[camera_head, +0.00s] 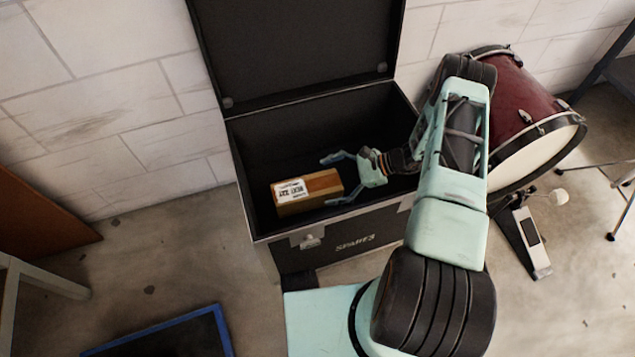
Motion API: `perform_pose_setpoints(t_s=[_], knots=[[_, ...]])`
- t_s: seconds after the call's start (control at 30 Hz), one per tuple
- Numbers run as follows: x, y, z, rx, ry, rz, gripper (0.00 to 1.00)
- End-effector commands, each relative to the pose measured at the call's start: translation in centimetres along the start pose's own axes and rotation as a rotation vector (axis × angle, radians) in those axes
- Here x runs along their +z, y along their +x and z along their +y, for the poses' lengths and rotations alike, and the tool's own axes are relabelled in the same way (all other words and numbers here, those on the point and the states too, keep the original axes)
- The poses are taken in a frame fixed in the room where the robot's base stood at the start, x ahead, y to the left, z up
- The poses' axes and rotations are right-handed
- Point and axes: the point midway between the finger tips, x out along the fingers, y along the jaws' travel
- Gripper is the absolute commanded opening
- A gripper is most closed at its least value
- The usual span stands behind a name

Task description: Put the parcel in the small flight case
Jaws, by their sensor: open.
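The parcel (325,184) is a small brown box with a white printed label on its left part. It lies inside the black flight case (262,239), toward the front left of the interior. The case stands open with its lid raised against the wall and has lettering on its front. My gripper (330,180) is open, its two pale blue fingers pointing left over the case interior. The fingers are beside the parcel's right end, one behind it and one in front. I cannot tell whether they touch it. My arm hides the case's right side.
A dark red bass drum (520,90) with a pedal (530,240) stands right of the case. A blue-edged dark panel (170,335) lies on the floor at the lower left. A grey-legged piece of furniture (40,278) is at the left edge. Floor between them is clear.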

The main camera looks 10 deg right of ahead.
Motion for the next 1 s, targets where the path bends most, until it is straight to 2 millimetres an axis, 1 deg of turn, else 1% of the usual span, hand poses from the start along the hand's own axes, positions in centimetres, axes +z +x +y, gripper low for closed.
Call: perform_pose_setpoints(t_s=[0.03,0.2,0.3,0.4,0.53,1.0], knots=[[0.2,-1.5,-0.2,-0.003,0.000,0.001,0.87],[0.1,-4.8,-0.1,-0.002,-0.001,0.002,0.87],[0.1,-6.1,-0.1,-0.002,0.000,0.002,0.87],[0.1,-6.8,-0.1,-0.001,0.000,0.000,0.87],[0.0,-7.2,0.0,0.000,0.000,0.000,0.87],[0.0,-7.1,0.0,0.000,0.000,0.000,0.87]])
